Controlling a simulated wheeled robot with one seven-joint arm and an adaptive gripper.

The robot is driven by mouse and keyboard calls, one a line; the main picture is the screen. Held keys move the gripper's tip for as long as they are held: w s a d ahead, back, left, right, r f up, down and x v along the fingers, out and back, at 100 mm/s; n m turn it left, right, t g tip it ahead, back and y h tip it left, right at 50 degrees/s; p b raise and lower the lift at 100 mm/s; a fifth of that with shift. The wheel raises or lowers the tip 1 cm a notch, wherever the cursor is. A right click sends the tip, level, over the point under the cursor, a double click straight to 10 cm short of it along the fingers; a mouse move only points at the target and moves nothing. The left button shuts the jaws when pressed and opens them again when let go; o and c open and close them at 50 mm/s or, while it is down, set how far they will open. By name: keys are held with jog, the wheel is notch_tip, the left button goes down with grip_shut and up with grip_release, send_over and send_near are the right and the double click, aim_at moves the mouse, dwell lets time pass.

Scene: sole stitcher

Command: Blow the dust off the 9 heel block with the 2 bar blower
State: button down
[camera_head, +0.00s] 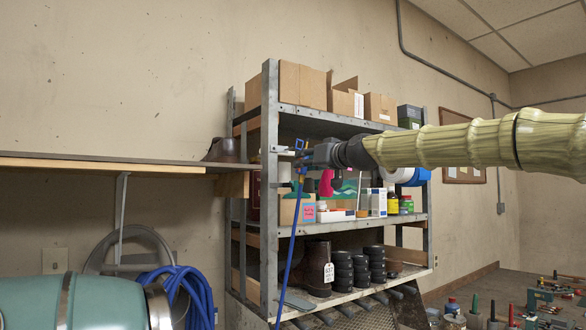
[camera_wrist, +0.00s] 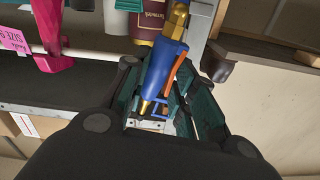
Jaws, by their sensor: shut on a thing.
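My gripper (camera_head: 306,160) is in front of the metal shelf unit, at its left post. It is shut on a blue blower (camera_wrist: 166,68) with a brass fitting, a brass nozzle and an orange lever. The blower (camera_head: 300,145) also shows in the head view, with a blue hose hanging below it. In the head view the magenta thing (camera_head: 326,183) is on the middle shelf. I cannot read any pressure mark on the blower.
The shelf unit (camera_head: 269,200) holds cardboard boxes (camera_head: 303,85) on top, bottles (camera_head: 392,203) in the middle and a boot (camera_head: 317,266) with black stacks below. A wall shelf (camera_head: 100,166) is at left, above coiled blue hose (camera_head: 190,290) and a teal machine (camera_head: 100,303).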

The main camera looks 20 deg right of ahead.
jog(key=b+v, duration=0.3)
jog(key=v, duration=0.5)
jog(key=shift+b, duration=0.35)
dwell(0.4)
